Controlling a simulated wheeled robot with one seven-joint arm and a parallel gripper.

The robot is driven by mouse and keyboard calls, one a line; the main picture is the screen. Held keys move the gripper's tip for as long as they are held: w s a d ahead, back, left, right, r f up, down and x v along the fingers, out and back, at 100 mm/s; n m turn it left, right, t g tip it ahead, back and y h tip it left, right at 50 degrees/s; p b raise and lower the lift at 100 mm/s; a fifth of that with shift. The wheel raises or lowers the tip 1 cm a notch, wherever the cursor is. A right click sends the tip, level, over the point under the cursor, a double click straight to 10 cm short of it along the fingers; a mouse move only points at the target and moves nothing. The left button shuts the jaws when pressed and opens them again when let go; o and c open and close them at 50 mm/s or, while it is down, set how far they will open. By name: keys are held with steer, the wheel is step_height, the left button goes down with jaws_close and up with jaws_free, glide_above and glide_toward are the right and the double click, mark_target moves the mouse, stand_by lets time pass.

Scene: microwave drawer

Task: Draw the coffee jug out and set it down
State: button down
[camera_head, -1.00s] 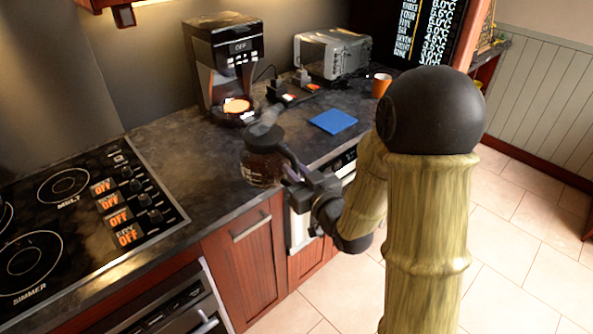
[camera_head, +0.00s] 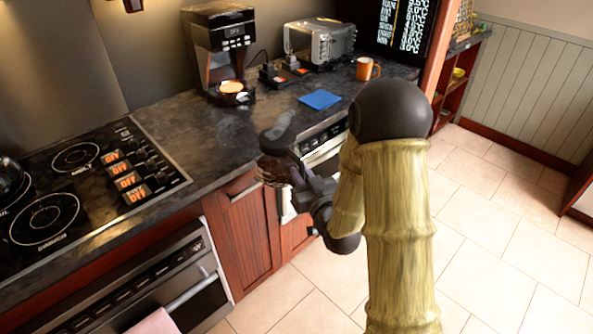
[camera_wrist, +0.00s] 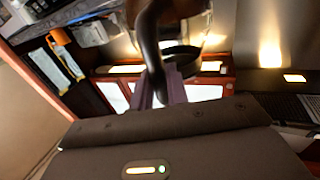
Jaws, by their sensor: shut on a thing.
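The coffee jug (camera_head: 272,170) is a dark glass jug with a black lid and handle. My gripper (camera_head: 298,178) is shut on its handle and holds it in front of the counter's front edge, clear of the coffee maker. In the wrist view the black handle (camera_wrist: 148,40) runs down between my gripper's fingers (camera_wrist: 158,90), with part of the glass behind it. The coffee maker (camera_head: 222,45) stands at the back of the counter, its lit orange plate (camera_head: 232,88) bare. A blue square mat (camera_head: 320,99) lies flat on the counter to the right.
The dark countertop (camera_head: 190,125) is clear between the coffee maker and the stove (camera_head: 85,185). A toaster oven (camera_head: 320,42) and an orange mug (camera_head: 366,69) stand at the back right. Cabinet doors and an oven (camera_head: 165,285) lie below the counter edge.

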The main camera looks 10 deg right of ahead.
steer(key=w+d+f+m+h, duration=0.1)
steer(key=d+f+m+h, duration=0.2)
steer(key=f, duration=0.8)
steer(key=d+h, duration=0.2)
steer(key=d, duration=0.1)
steer(key=shift+w+f+t, duration=0.15)
steer(key=shift+w+t, duration=0.15)
steer(key=shift+d, duration=0.1)
